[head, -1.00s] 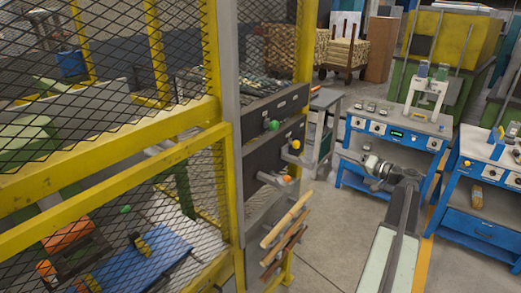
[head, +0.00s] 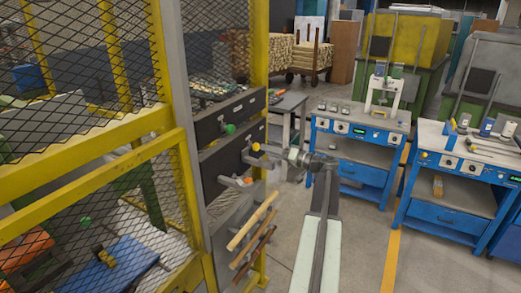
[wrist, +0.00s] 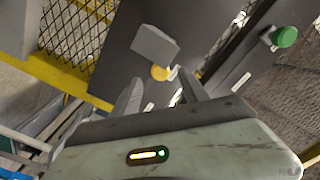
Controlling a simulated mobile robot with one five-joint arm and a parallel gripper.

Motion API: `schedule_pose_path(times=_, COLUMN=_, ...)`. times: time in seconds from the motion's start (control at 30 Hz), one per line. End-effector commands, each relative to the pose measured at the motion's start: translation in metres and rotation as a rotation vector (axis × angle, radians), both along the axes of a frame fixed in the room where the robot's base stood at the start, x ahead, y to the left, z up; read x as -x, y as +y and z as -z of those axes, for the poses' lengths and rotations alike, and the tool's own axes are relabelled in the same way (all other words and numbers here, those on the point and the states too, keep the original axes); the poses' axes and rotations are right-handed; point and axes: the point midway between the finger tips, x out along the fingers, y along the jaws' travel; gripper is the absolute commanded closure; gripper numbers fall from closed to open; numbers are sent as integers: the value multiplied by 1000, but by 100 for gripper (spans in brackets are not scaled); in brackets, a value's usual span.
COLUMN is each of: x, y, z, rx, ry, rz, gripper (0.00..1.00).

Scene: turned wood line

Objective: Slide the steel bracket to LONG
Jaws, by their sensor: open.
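A grey steel bracket (head: 252,159) with a yellow knob (head: 256,147) juts from the dark panel on the cage post in the head view. In the wrist view, a grey block (wrist: 154,44), which looks like the bracket, and the yellow knob (wrist: 160,73) lie just beyond my fingertips. My gripper (wrist: 160,92) is open and empty, its two fingers apart on either side of the knob's line. In the head view my gripper (head: 290,155) is right of the bracket, close to it. I cannot read a LONG mark; small white labels (wrist: 242,82) are too blurred.
A green knob (head: 230,128) sits up and left on the panel. An orange-tipped piece (head: 247,181) and wooden rods (head: 252,222) are below. Yellow mesh fencing (head: 90,140) stands left. Blue workbenches (head: 350,150) stand right, with open floor between.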

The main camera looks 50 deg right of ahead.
Motion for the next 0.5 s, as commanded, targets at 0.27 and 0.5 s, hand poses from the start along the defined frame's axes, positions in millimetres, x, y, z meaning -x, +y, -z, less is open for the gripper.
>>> schedule_pose_path(times=0.27, x=-40, y=9, z=0, rx=0, ry=0, rz=0, gripper=48)
schedule_pose_path(times=0.5, x=-43, y=10, z=0, rx=0, ry=0, rz=1, gripper=48)
